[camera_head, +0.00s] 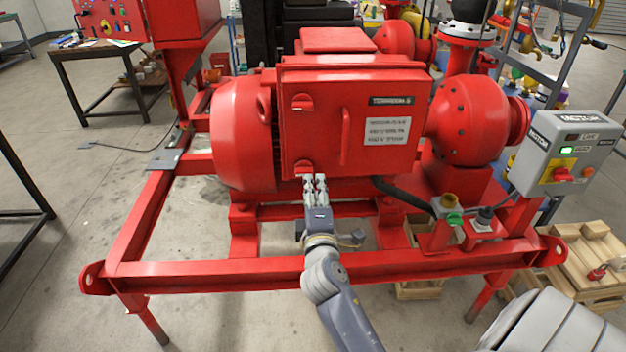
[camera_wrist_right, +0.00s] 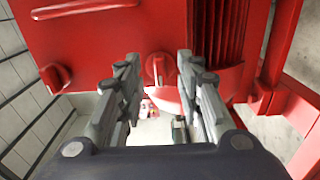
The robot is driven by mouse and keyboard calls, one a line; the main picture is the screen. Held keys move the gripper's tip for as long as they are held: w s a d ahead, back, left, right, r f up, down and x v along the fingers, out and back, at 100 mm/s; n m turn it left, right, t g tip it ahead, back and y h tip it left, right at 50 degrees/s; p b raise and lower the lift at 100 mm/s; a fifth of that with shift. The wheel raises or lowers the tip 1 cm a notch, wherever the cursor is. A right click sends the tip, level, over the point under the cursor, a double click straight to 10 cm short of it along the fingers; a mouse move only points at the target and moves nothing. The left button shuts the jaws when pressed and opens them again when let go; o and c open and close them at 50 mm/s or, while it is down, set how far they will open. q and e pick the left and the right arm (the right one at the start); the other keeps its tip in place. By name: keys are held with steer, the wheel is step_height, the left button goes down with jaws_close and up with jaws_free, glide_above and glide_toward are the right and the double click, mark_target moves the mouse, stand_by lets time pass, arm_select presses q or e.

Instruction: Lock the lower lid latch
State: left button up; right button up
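The red lid (camera_head: 325,125) closes the box on the red motor. Its lower latch (camera_head: 304,168) is a red knob near the lid's bottom left corner, partly hidden by my right gripper (camera_head: 316,180). In the right wrist view the lower latch (camera_wrist_right: 158,69) shows just ahead of and between the tips of my right gripper (camera_wrist_right: 157,62). Its ridge runs roughly up and down in that view. The fingers are apart with nothing clearly held; contact with the latch cannot be told. The upper latch (camera_head: 302,102) also shows in the wrist view (camera_wrist_right: 56,77). My left gripper is not in view.
A lid handle (camera_head: 346,136) stands out right of the latches. A red frame beam (camera_head: 200,272) crosses below my right arm. A black cable (camera_head: 402,192) and a grey control box (camera_head: 562,155) are to the right. Open floor (camera_head: 210,320) lies at front left.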

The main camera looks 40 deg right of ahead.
steer(key=v, duration=0.6)
stand_by(0.4)
steer(key=w+a+f+g+y, duration=0.1)
steer(key=a+f+y, duration=0.2)
steer(key=f, duration=0.7)
steer(key=a+f+g+y, duration=0.15)
steer(key=a+f, duration=0.25)
steer(key=f, duration=0.6)
steer(key=s+a+f+m+g+y, duration=0.1)
steer(key=s+a+f+g+y, duration=0.15)
steer(key=f, duration=0.65)
steer(key=s+a+f+m+g+y, duration=0.15)
steer(key=s+f, duration=0.25)
steer(key=f, duration=0.4)
steer(key=s+a+f+m+g, duration=0.2)
steer(key=s+f+g, duration=0.1)
steer(key=s+f, duration=1.05)
steer(key=s+d+f+m+g, duration=0.1)
steer(key=s+f, duration=0.2)
steer(key=s, duration=0.4)
steer(key=s+d+f+m+g, duration=0.1)
steer(key=s+f, duration=0.3)
steer(key=s, duration=0.4)
steer(key=s+d+f+m+g+y, duration=0.1)
steer(key=s+f+m+g, duration=0.1)
steer(key=s+f, duration=0.2)
steer(key=s, duration=0.3)
steer(key=shift+s+d+m+g, duration=0.15)
steer(key=shift+m+g, duration=0.2)
